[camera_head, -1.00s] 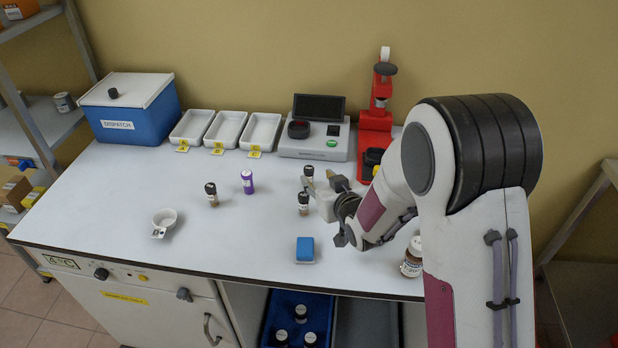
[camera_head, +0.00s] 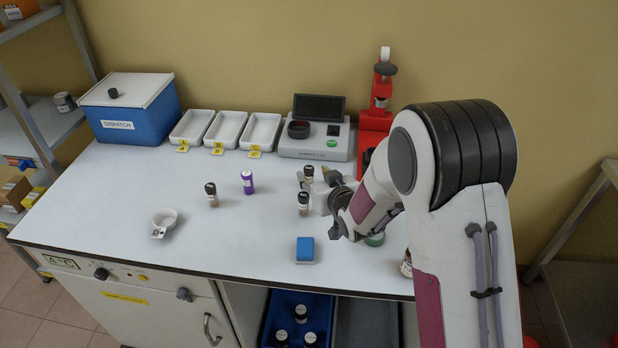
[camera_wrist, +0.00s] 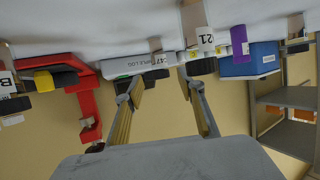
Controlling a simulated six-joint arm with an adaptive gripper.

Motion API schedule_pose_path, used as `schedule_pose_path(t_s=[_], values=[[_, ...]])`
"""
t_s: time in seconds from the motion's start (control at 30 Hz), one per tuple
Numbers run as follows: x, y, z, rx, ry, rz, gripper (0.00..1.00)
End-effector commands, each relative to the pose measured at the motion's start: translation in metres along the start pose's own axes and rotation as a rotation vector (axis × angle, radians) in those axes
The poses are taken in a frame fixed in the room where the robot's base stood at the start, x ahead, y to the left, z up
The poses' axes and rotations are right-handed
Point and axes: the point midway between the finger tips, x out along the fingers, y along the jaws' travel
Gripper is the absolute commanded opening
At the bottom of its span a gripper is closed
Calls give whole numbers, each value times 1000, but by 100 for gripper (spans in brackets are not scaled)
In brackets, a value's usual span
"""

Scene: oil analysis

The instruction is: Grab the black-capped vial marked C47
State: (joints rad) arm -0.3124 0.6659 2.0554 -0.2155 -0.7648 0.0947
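The vial with a label reading C47 (camera_wrist: 155,62) stands in the wrist view, which is upside down, with its black cap (camera_wrist: 155,75) toward the bottom of the picture. It is seen between the two finger lines, some way beyond the tips. It appears to be the farther of two black-capped vials (camera_head: 308,174) left of my gripper in the head view. A nearer vial labelled with 21 (camera_wrist: 205,40) is beside it, also in the head view (camera_head: 303,204). My gripper (camera_wrist: 157,88) is open and empty; it also shows in the head view (camera_head: 325,190).
A purple vial (camera_head: 247,182) and another black-capped vial (camera_head: 211,195) stand farther left. A blue block (camera_head: 305,250) lies in front. The analyser (camera_head: 315,146) and red device (camera_head: 375,122) stand behind. A brown jar (camera_head: 406,264) is partly hidden by my arm.

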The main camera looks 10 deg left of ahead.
Motion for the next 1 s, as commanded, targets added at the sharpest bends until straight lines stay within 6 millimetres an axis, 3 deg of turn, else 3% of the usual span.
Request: schedule_pose_path(t_s=[0.5, 1.0], values=[[43, -2, -3, 0, 0, 0, 39], [46, -2, -3, 0, 0, 0, 39]])
